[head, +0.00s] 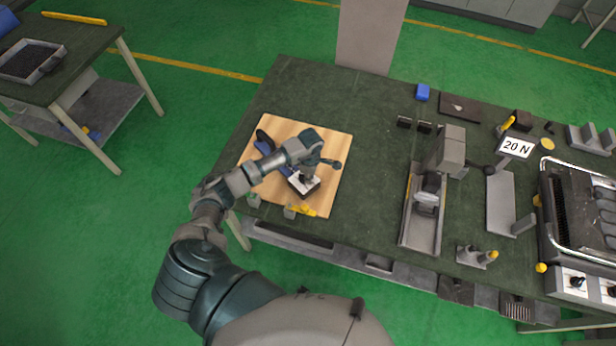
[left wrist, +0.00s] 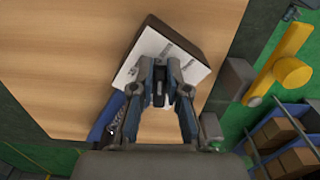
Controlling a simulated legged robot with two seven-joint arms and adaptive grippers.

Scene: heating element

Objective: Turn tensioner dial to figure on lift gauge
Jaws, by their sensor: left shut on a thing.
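A small dark box with a white printed face (head: 303,186) sits on the wooden board (head: 333,145). It also shows in the left wrist view (left wrist: 147,52), turned at an angle to the board. My left gripper (head: 308,176) is over this box from above. In the left wrist view its fingers (left wrist: 165,92) are shut on a small dark knob at the white face, which I take for the tensioner dial. The fingers hide most of the knob, and the marks are too small to read. A white card reading "20 N" (head: 516,147) stands on the right. My right gripper is not in view.
A blue clamp-like thing (head: 266,144) lies on the board beside my arm. A yellow-handled part (head: 304,210) sits at the board's front edge. A grey slide fixture (head: 424,205) and a metal grill-like appliance (head: 580,215) stand right. The green table between board and fixture is clear.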

